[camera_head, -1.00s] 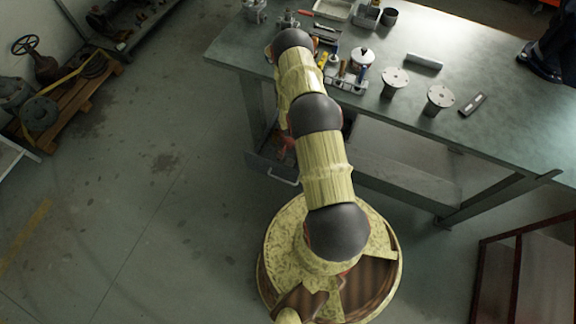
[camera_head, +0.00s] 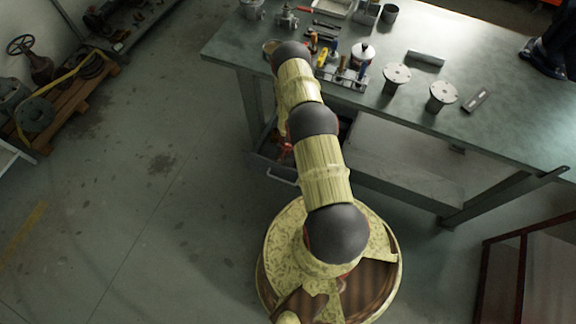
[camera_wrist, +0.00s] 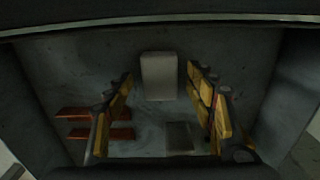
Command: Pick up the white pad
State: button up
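The white pad (camera_wrist: 159,76) is a pale, rounded rectangular piece. In the wrist view it lies at the upper middle, inside what looks like an open drawer (camera_wrist: 70,60). My gripper (camera_wrist: 160,80) is open, with one yellow finger on each side of the view. The pad shows in the gap between the fingertips, and no contact is visible. I cannot tell how far above it the fingers are. In the head view my arm hides most of the drawer (camera_head: 283,178) under the bench, and the gripper and pad are not visible.
Red-brown pieces (camera_wrist: 100,114) lie by the left finger, and a darker grey block (camera_wrist: 180,136) lies nearer between the fingers. Drawer walls stand close on both sides. The workbench (camera_head: 500,130) above carries tools, a rack and flanged parts (camera_head: 442,96).

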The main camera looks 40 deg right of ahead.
aim_at(288, 164)
jog(key=shift+c, duration=1.2)
jog(key=c, duration=0.7)
notch_tip(288, 164, up, 10)
jog(key=p, duration=0.6)
jog(key=o, duration=0.3)
jog(key=shift+c, duration=1)
